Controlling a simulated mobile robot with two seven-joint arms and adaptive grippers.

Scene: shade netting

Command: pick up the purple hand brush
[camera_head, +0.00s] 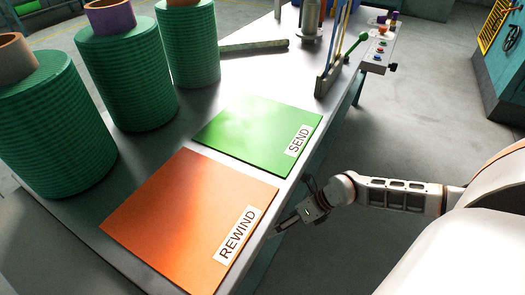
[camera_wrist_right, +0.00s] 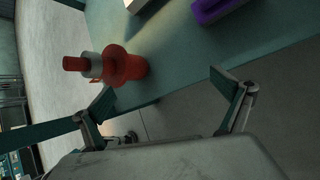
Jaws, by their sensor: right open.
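A purple object (camera_wrist_right: 218,10), cut off by the top edge of the right wrist view, may be the hand brush; only part of it shows. It lies on a grey-green surface (camera_wrist_right: 185,50). No clear hand brush shows on the tabletop in the head view. My right gripper (camera_head: 291,212) is beside the near table edge, close to the orange mat. In the right wrist view its two fingers (camera_wrist_right: 165,93) are spread apart with nothing between them. The purple object is beyond the fingers, apart from them. My left gripper is not in view.
A red flanged object (camera_wrist_right: 125,66) is near the left finger. The table holds an orange REWIND mat (camera_head: 180,215), a green SEND mat (camera_head: 255,130), several green rolls (camera_head: 125,80) and a rack of rods (camera_head: 330,75). Open floor (camera_head: 430,130) lies right of the table.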

